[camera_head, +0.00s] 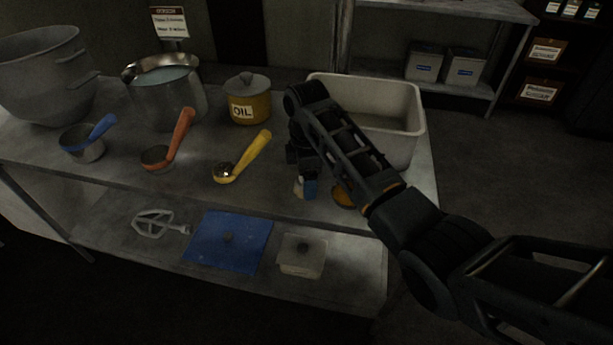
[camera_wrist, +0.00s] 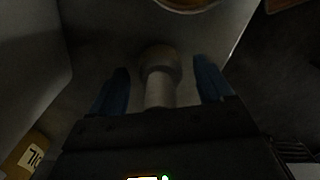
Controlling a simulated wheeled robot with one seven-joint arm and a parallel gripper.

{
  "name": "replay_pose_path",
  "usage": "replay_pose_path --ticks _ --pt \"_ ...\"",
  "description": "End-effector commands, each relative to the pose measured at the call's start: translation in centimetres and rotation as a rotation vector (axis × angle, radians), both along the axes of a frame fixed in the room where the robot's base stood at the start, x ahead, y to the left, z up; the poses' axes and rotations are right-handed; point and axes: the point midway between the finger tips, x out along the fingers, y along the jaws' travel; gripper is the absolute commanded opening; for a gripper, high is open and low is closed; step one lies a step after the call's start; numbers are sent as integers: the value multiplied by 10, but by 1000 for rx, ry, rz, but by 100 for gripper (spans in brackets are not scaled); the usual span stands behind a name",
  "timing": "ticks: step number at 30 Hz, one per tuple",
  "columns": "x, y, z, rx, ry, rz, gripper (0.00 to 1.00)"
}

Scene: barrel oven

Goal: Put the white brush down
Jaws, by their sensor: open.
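The white brush shows in the wrist view (camera_wrist: 158,88) as a pale, rounded handle end between my two blue fingers. Dark gaps separate it from both fingers. In the head view a small pale part of the brush (camera_head: 298,187) shows beside my gripper (camera_head: 306,184), low over the front edge of the metal table (camera_head: 225,195). My gripper is open around the brush, with its fingers apart. My arm hides most of the brush in the head view, and I cannot see its bristles.
A large grey tub (camera_head: 408,125) stands behind my arm. An orange-brown round thing (camera_head: 343,195) lies right of my gripper near the table edge. The yellow ladle (camera_head: 250,155) and the oil pot (camera_head: 248,105) are to the left. A lower shelf (camera_head: 345,285) runs below.

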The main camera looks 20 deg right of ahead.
Motion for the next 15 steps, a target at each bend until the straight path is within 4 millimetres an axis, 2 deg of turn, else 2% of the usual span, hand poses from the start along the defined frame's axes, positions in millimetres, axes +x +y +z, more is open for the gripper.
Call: replay_pose_path --ticks 8,11,15 --pt "0 0 5 0 -1 0 80" --pt "1 0 15 0 -4 0 80" --pt "2 0 42 1 -5 1 80"
